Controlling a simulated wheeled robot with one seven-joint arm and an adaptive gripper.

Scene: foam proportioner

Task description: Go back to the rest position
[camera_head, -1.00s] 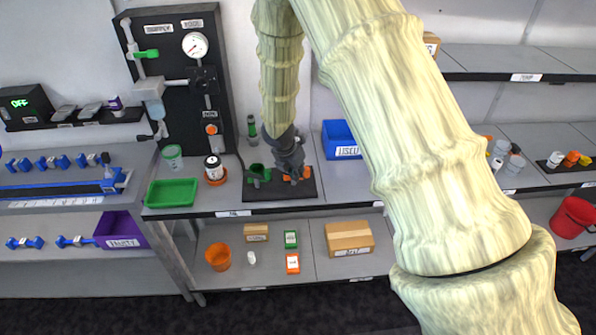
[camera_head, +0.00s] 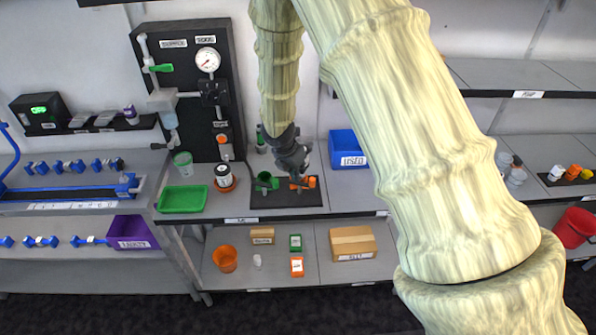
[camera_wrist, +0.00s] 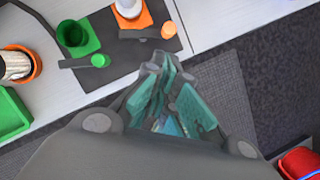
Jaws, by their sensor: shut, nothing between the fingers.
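My gripper (camera_head: 298,174) is at the back shelf, in front of and above the black mat (camera_head: 240,198), with its fingers pointing down. In the wrist view its fingers (camera_wrist: 172,112) are together with nothing held between them. On the mat stand a green cup (camera_head: 264,180) and an orange item (camera_head: 311,182), partly hidden by my gripper in the head view. The wrist view shows the green cup (camera_wrist: 78,38) and an orange holder with a white part (camera_wrist: 130,14), both apart from the fingers.
A green tray (camera_head: 183,198) and a jar on an orange base (camera_head: 224,176) stand left of the mat. A blue bin (camera_head: 346,147) stands to its right. A lower shelf holds boxes (camera_head: 351,242) and an orange bucket (camera_head: 225,258). A red bucket (camera_head: 574,227) is far right.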

